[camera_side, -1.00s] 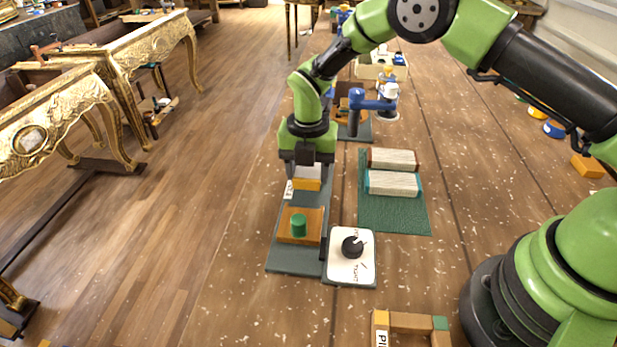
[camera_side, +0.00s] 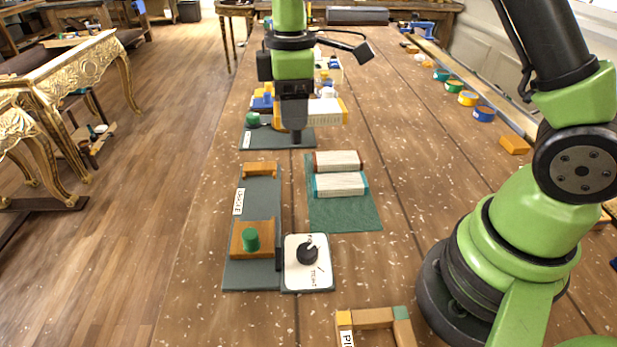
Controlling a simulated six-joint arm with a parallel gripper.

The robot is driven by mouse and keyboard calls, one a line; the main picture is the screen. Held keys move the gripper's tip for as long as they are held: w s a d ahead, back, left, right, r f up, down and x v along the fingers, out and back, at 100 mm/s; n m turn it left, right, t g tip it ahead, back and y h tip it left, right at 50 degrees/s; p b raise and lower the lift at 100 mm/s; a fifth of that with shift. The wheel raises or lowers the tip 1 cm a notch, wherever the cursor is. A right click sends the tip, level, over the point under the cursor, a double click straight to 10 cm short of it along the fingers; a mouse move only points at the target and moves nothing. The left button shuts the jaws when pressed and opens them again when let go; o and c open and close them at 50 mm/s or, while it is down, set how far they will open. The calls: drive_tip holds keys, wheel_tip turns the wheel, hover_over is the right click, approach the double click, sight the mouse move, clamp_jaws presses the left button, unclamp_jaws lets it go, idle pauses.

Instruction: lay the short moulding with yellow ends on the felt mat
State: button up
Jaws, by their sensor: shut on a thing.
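The short moulding (camera_side: 328,108), pale on top with a yellow-orange side and end, is in my gripper (camera_side: 296,132). My gripper points down and is shut on it, above the table toward the back. The fingers hide part of the moulding, and its left end is hard to make out. The green felt mat (camera_side: 345,217) lies nearer the camera, below the gripper in the picture. On its back part lie a moulding with red ends (camera_side: 338,161) and one with teal ends (camera_side: 341,184), side by side. The front part of the mat is bare.
Left of the mat is a grey clamp base (camera_side: 258,195) with orange blocks and a green knob. A white dial plate (camera_side: 307,262) stands beside it. Another grey fixture (camera_side: 265,137) is behind, near the gripper. A wooden frame (camera_side: 373,318) lies in front.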

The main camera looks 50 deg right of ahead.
drive_tip(key=s+m, duration=0.1)
drive_tip(key=m, duration=0.1)
drive_tip(key=s+d+r+m, duration=0.1)
drive_tip(key=m, duration=0.1)
drive_tip(key=s+d+r+m, duration=0.1)
drive_tip(key=m, duration=0.2)
drive_tip(key=shift+r, duration=0.25)
drive_tip(key=m, duration=0.2)
drive_tip(key=s+m, duration=0.1)
drive_tip(key=shift+s+d+r, duration=0.1)
drive_tip(key=shift+d+r, duration=0.15)
drive_tip(key=shift+s+d+f+m, duration=0.2)
drive_tip(key=shift+f+m, duration=0.35)
drive_tip(key=shift+m, duration=0.45)
wheel_tip(320, 180, down, 5)
drive_tip(key=s+d+m, duration=0.1)
drive_tip(key=s+m, duration=0.2)
drive_tip(key=m, duration=2.2)
approach(358, 219)
wheel_tip(358, 219, down, 7)
drive_tip(key=shift+f, duration=0.1)
drive_tip(key=o, duration=0.9)
drive_tip(key=shift+f, duration=0.1)
